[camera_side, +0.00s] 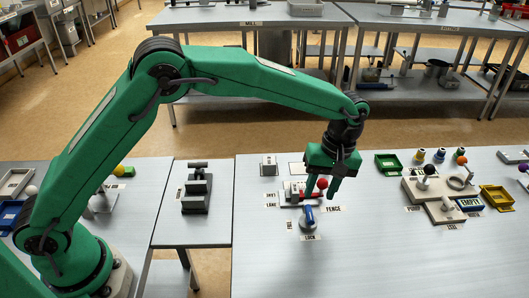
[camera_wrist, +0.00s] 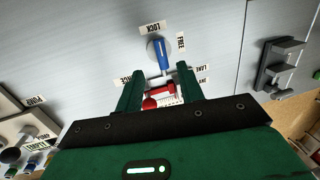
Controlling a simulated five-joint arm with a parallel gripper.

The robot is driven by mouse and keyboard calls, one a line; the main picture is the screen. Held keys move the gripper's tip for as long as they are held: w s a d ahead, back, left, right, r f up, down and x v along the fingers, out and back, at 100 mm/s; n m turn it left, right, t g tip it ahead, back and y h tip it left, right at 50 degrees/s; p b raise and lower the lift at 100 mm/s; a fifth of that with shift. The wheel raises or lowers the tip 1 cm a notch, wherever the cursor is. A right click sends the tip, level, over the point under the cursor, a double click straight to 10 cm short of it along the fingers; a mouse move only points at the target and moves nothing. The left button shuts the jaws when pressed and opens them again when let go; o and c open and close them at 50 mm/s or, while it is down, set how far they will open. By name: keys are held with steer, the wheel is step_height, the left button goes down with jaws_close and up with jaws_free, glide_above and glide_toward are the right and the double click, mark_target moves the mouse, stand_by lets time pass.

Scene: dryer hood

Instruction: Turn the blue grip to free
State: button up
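The blue grip (camera_side: 308,214) sits on a small pale round base near the front of the table. In the wrist view the blue grip (camera_wrist: 162,54) lies almost in line with the LOCK label (camera_wrist: 152,27), and the FREE label (camera_wrist: 181,42) is to its right. The LOCK label (camera_side: 309,238) also shows in the side view, in front of the base. My gripper (camera_side: 321,195) is open and empty, pointing down above and just behind the grip. In the wrist view my gripper (camera_wrist: 160,72) has its fingers apart, with the blue grip beyond the gap between the tips.
A red part with a red ball knob (camera_side: 322,183) stands close behind the blue grip, near the FENCE label (camera_side: 333,209). A grey clamp-like fixture (camera_side: 197,190) is to the left. A pale fixture (camera_side: 440,190) and coloured trays are to the right. The table front is clear.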

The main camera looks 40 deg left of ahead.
mark_target(310, 212)
steer(key=shift+s+a+f, duration=0.15)
steer(key=shift+f, duration=0.95)
steer(key=shift+s+a+f, duration=0.2)
steer(key=shift+f, duration=0.9)
steer(key=shift+s+a+f, duration=0.15)
steer(key=shift+f, duration=0.95)
jaws_close()
